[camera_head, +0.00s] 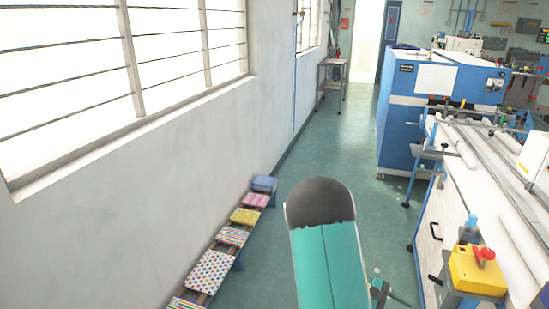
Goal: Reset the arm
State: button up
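My arm's link, teal with a dark rounded top, rises at the bottom middle of the head view and covers part of the floor. A small dark and green part shows low, just right of that link. It may belong to my gripper, but I cannot be sure. No fingertips show clearly, and I see nothing held.
A row of patterned pads on a low rack (235,236) runs along the left wall. A white-topped workbench (471,164) with a yellow box and red button (478,270) stands at right. A blue cabinet (397,137) stands behind it. The green aisle floor (340,150) is clear ahead.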

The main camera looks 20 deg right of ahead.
jog(key=w+a+r+m+t+y, duration=0.2)
jog(key=w+a+r+t+y, duration=0.15)
jog(key=a+r, duration=0.5)
jog(key=w+a+r+m+t+y, duration=0.2)
jog(key=a+r+t, duration=0.35)
jog(key=a, duration=0.55)
jog(key=s+a+r+t+y, duration=0.1)
jog(key=a+r+t+y, duration=0.1)
jog(key=a+r, duration=0.4)
jog(key=s+a+r+m+t+y, duration=0.1)
jog(key=a+r+t, duration=0.3)
jog(key=a, duration=0.5)
notch_tip(320, 180, up, 2)
jog(key=shift+s+a+t+y, duration=0.15)
jog(key=shift+s+t+y, duration=0.25)
jog(key=shift+s, duration=0.4)
jog(key=c, duration=0.6)
jog(key=shift+d, duration=0.25)
